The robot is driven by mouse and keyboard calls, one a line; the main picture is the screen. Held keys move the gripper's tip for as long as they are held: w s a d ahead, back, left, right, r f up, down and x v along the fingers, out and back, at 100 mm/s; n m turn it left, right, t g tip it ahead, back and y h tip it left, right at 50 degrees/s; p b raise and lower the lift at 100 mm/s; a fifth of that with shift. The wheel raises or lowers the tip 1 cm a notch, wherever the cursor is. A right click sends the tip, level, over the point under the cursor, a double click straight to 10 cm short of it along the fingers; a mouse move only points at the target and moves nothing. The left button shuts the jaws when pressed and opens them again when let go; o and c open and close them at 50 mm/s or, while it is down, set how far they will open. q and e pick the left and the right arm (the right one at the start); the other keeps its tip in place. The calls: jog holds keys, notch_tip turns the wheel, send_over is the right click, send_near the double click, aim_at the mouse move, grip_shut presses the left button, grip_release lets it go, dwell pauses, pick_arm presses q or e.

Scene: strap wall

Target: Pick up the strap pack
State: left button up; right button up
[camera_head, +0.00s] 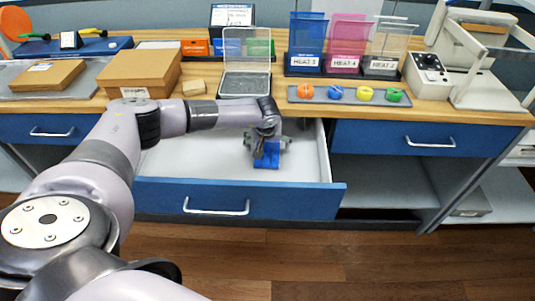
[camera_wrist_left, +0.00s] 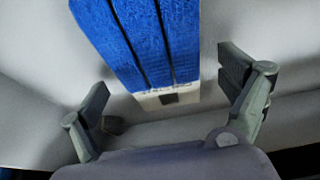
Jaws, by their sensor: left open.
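The blue strap pack (camera_head: 267,154) lies in the open drawer (camera_head: 196,165). In the left wrist view the strap pack (camera_wrist_left: 140,40) shows dark lengthwise grooves and a white end label with a small dark square. My left gripper (camera_head: 268,143) reaches down into the drawer over the pack. In the left wrist view my left gripper (camera_wrist_left: 172,100) is open, one finger on each side of the pack's labelled end, with gaps between. Whether the fingers are level with the pack is unclear. My right gripper is not in view.
The drawer's blue front (camera_head: 236,200) and side walls surround the gripper. On the wooden counter above are a cardboard box (camera_head: 140,72), a clear-lidded case (camera_head: 246,78), a tray of coloured rolls (camera_head: 349,95) and labelled holders (camera_head: 345,64). The drawer's rest looks empty.

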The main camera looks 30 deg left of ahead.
pick_arm(q)
jog(key=shift+f, duration=0.2)
jog(key=shift+c, duration=0.4)
jog(key=c, duration=1.1)
jog(key=shift+r, duration=0.1)
jog(key=shift+c, duration=0.2)
